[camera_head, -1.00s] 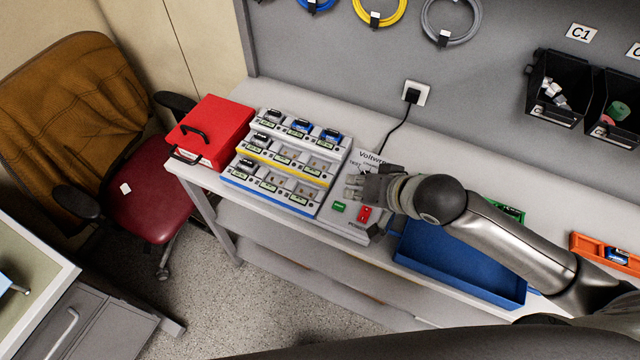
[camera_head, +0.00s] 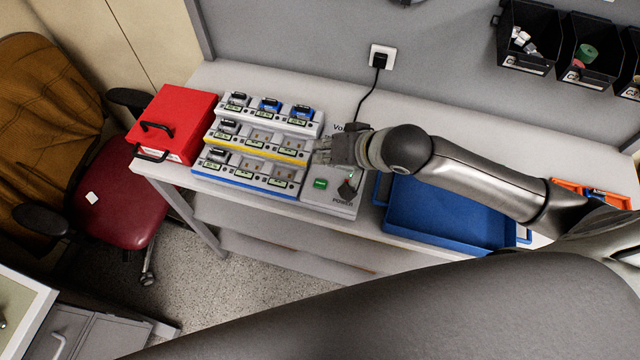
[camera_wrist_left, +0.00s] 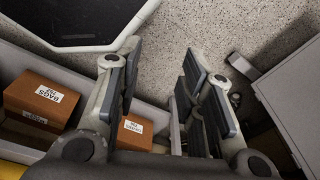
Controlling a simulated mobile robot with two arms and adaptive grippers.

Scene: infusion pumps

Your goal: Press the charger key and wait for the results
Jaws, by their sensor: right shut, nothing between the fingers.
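The charger (camera_head: 213,165) is a white stepped unit with yellow and blue stripes, on the bench. Several battery packs, such as a blue one (camera_head: 269,104), sit in its bays; other bays are empty. Its control panel (camera_head: 320,205) at the right carries a green key (camera_head: 320,184) and the word POWER. A dark shape (camera_head: 347,188) shows above that word; I cannot tell what it is. My right gripper (camera_head: 322,152) is shut and empty over the panel's upper part, hiding some of it. Whether it touches is unclear. My left gripper (camera_wrist_left: 160,92) is open and empty in the left wrist view.
A red case (camera_head: 180,115) stands left of the charger, and a blue tray (camera_head: 450,215) lies to its right. Black bins (camera_head: 527,35) hang on the wall. A chair (camera_head: 115,205) is at the left. Boxes (camera_wrist_left: 40,98) show below my left gripper.

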